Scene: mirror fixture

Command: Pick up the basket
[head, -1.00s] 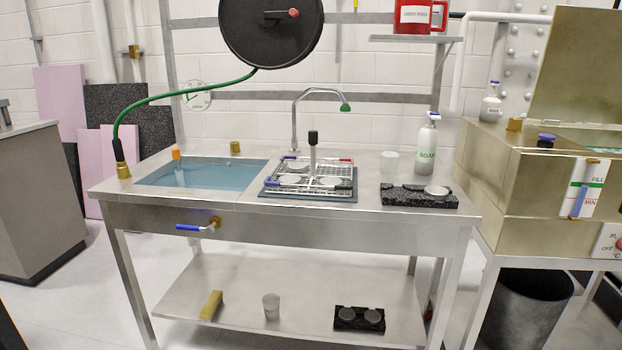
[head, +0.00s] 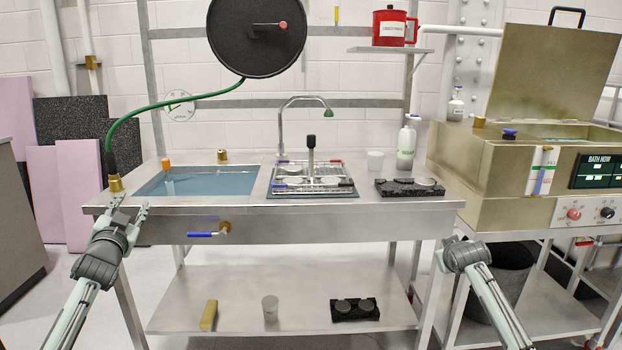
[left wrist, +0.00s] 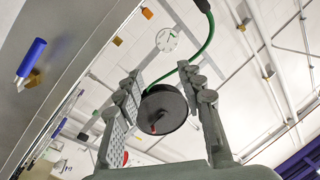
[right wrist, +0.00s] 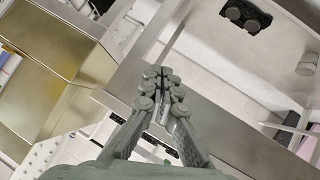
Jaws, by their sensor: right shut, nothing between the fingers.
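The wire basket (head: 322,171) stands on a dark mat on the steel counter, right of the water basin. It has an upright handle (head: 311,141) with a black grip, and pale round discs lie in it. My left gripper (head: 128,209) is at the counter's front left corner, well left of the basket; the left wrist view shows its fingers (left wrist: 165,90) spread and empty. My right gripper (head: 448,243) is by the counter's front right corner, apart from the basket; the right wrist view shows its fingertips (right wrist: 161,82) together. The basket cannot be made out in either wrist view.
A blue-handled valve (head: 207,234) sticks out of the counter front. A faucet (head: 300,99) rises behind the basket. A black block with discs (head: 408,188), a cup (head: 375,161) and a soap bottle (head: 406,146) stand right of it. A brass bath (head: 485,170) is further right.

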